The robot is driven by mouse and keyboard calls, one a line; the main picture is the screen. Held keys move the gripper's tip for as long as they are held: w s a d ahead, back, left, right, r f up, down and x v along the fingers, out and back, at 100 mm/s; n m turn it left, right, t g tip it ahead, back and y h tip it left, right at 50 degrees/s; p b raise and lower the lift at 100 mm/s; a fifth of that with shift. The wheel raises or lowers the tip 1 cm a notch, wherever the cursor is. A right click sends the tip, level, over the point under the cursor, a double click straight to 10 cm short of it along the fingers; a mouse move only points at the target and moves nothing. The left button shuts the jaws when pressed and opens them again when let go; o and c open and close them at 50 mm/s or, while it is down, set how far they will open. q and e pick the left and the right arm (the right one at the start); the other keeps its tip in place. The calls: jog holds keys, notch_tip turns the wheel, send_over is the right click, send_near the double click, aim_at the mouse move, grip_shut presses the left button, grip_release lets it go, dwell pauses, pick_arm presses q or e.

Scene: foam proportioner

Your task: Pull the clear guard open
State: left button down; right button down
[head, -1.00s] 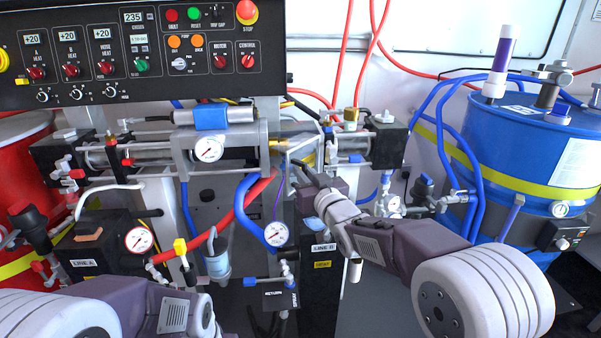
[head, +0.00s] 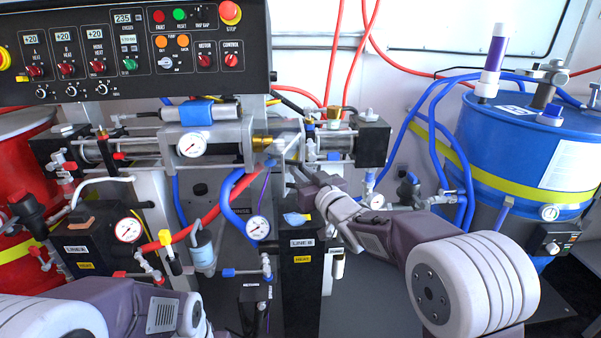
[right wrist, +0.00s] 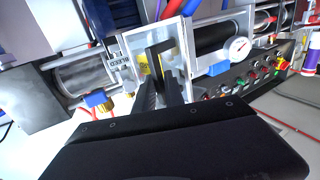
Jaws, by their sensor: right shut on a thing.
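The clear guard (right wrist: 178,38) is a see-through panel with a pale frame in the right wrist view. A dark handle (right wrist: 157,48) stands on it. My right gripper (right wrist: 160,82) is shut on this handle, one finger on each side. In the head view the guard (head: 287,142) is a thin slanted pane at the middle of the pump, partly hard to make out. My right gripper (head: 291,166) reaches it from the lower right. My left arm shows at the lower left of the head view, but its gripper is out of view.
A black control panel (head: 130,45) hangs above the pump. A gauge (head: 193,145) and blue and red hoses are close left of the guard. A black Line B block (head: 302,270) stands below my right gripper. A blue drum (head: 530,140) is at the right.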

jog(key=c, duration=1.5)
grip_release()
jog(key=shift+w, duration=0.1)
jog(key=p+v, duration=0.1)
jog(key=v, duration=0.8)
jog(key=shift+p, duration=0.35)
